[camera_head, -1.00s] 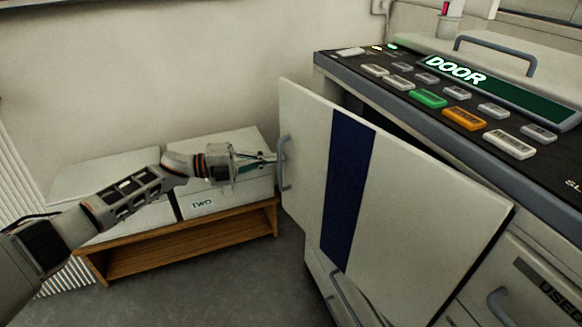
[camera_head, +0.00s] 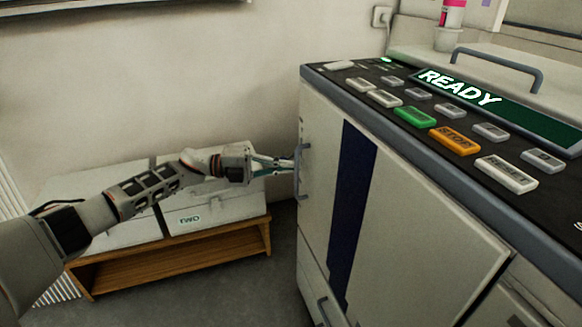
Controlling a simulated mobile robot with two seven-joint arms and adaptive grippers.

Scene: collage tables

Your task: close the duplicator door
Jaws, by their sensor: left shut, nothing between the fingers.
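The duplicator door (camera_head: 410,235) is a pale panel with a dark blue vertical stripe, and it sits flush in the front of the duplicator (camera_head: 312,125). Its grey handle (camera_head: 301,172) is at the door's left edge. The duplicator's display (camera_head: 460,88) reads READY. My left gripper (camera_head: 288,164) is shut and empty, with its fingertips at the handle; I cannot tell whether they touch it. My right gripper is not in view.
A low wooden stand (camera_head: 180,262) with pale boxes, one marked TWO (camera_head: 215,212), stands against the wall below my left arm. Coloured buttons cover the duplicator's top panel. Another grey handle (camera_head: 325,312) is low on the duplicator. Grey floor lies open in front.

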